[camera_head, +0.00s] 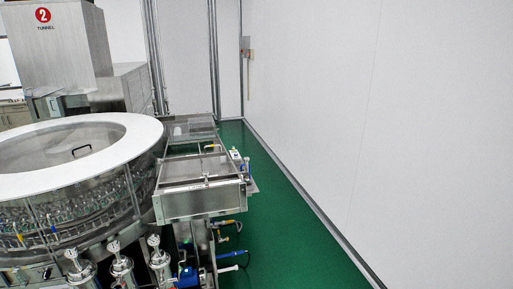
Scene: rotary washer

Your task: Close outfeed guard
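A round rotary washer (75,190) with a wide white top ring and a clear lid with a dark handle stands at the left. A rectangular steel section (199,204) with a framed, see-through-looking top panel (195,168) joins its right side; this may be the outfeed guard. A second framed panel (193,130) lies behind it. I cannot tell from this view whether either panel is open or shut. Neither of my grippers is in view.
A tall steel cabinet marked "2 TUNNEL" (60,55) stands behind the washer. Steel canisters (122,268), hoses and a blue fitting (187,276) sit at the front. Green floor (275,215) is clear between the machine and the white wall (400,120) at the right.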

